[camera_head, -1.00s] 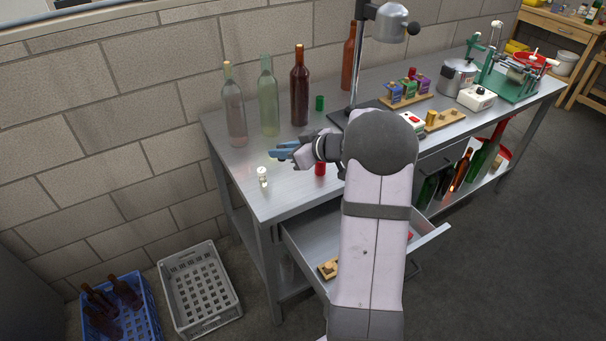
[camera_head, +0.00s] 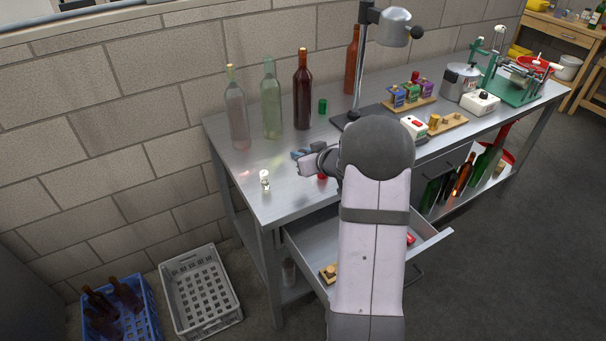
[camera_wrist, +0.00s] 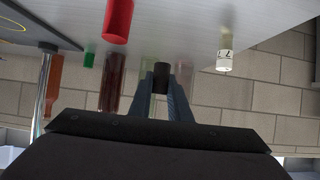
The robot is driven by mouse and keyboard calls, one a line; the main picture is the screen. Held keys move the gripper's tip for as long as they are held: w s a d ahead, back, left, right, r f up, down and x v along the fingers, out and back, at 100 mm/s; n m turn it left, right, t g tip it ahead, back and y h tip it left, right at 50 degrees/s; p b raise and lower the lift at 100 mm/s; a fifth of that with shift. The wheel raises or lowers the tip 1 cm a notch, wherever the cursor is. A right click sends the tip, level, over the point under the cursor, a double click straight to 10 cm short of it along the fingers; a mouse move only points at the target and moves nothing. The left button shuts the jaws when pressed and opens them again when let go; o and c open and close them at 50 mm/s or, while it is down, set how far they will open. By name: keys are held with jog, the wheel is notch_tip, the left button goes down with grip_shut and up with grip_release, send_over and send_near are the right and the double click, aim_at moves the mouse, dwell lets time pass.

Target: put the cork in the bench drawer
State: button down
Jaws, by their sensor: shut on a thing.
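My gripper (camera_head: 300,154) is over the left part of the steel bench. In the wrist view its two fingers (camera_wrist: 162,78) are closed on a small dark cylinder (camera_wrist: 161,76), apparently the cork. The head view does not show this piece clearly. The bench drawer (camera_head: 298,240) is pulled open under the bench's front edge, below and to the right of my gripper. My arm hides its middle.
A red cylinder (camera_wrist: 117,20) and a small white marked piece (camera_head: 265,179) stand near my gripper. Several bottles (camera_head: 271,100) and a green cylinder (camera_head: 323,106) stand behind it. The drawer holds a small wooden piece (camera_head: 328,273) and a red item (camera_head: 410,239).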

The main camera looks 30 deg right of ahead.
aim_at(302, 181)
jog(key=shift+f, duration=3.65)
jog(key=shift+f, duration=0.2)
jog(key=c, duration=1.6)
grip_release()
jog(key=shift+c, duration=0.2)
jog(key=shift+r, duration=0.1)
jog(key=shift+r, duration=0.2)
jog(key=v, duration=1.2)
jog(key=shift+b, duration=0.4)
